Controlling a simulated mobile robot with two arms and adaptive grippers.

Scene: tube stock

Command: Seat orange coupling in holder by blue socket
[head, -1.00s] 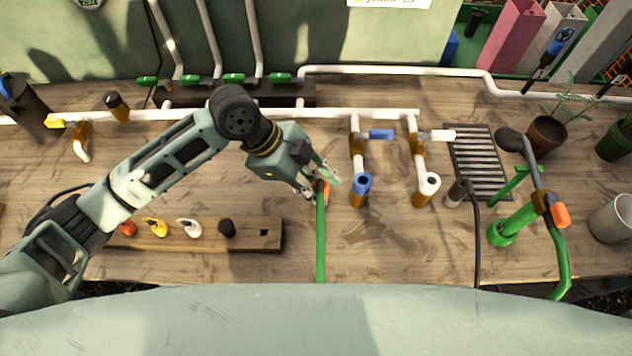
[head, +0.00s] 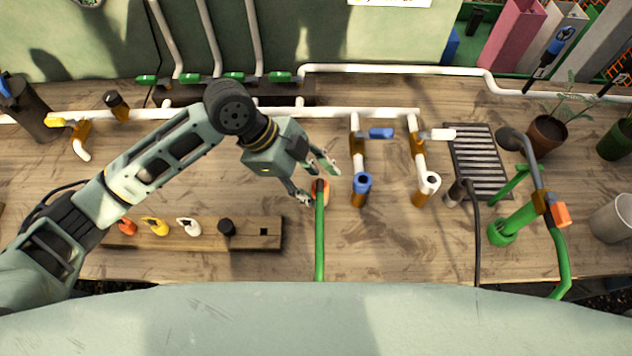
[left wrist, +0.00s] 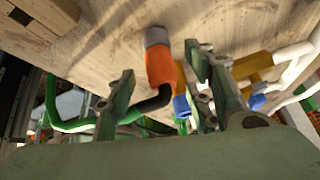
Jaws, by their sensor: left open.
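The orange coupling (head: 325,192) is at the end of a green hose (head: 320,245) on the bench, left of the blue socket (head: 362,183). In the left wrist view the coupling (left wrist: 160,68) has a grey end at the wood and a black bend toward the hose. My left gripper (head: 322,187) is open, with its fingers on either side of the coupling and gaps visible in the wrist view. I cannot make out a separate holder beside the blue socket. My right gripper is not in view.
A wooden block (head: 255,242) with orange, yellow, white and black pieces lies to the left. A white-topped socket (head: 429,183) stands right of the blue one. A dark grate (head: 480,165) and green stand (head: 515,222) are further right. White pipes (head: 385,113) run behind.

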